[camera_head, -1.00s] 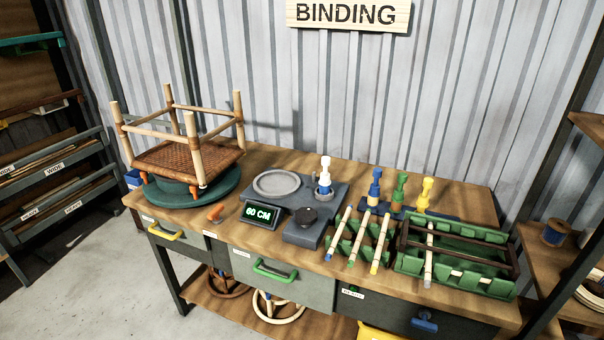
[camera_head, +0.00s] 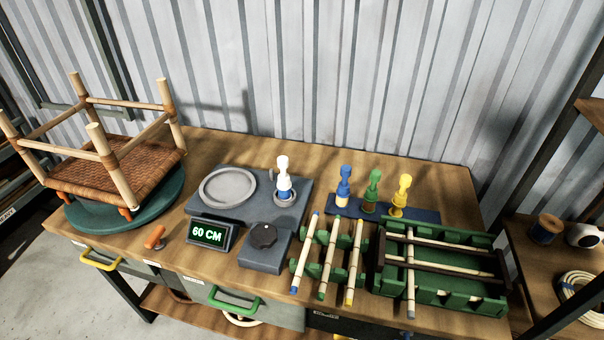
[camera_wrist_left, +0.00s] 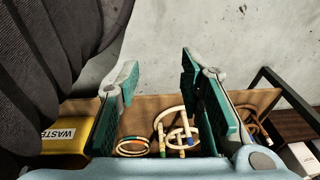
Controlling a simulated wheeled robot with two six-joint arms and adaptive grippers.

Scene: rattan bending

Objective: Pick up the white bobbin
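The white bobbin (camera_head: 283,166) stands upright in a ring-shaped holder at the back right of the grey measuring device (camera_head: 300,184). A blue band shows around its lower part. My left gripper (camera_wrist_left: 158,66) shows only in the left wrist view. Its two teal-padded fingers are spread apart with nothing between them. It points down toward the floor and a low wooden shelf, away from the bobbin. My right gripper is in neither view.
Blue, green and yellow bobbins stand on a dark blue rack (camera_head: 428,215) to the right. A green rack (camera_head: 448,283) with sticks fills the front right. A stool (camera_head: 110,172) sits upside down on a round turntable (camera_head: 165,203) at left. A "60 CM" display (camera_head: 208,233) stands in front.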

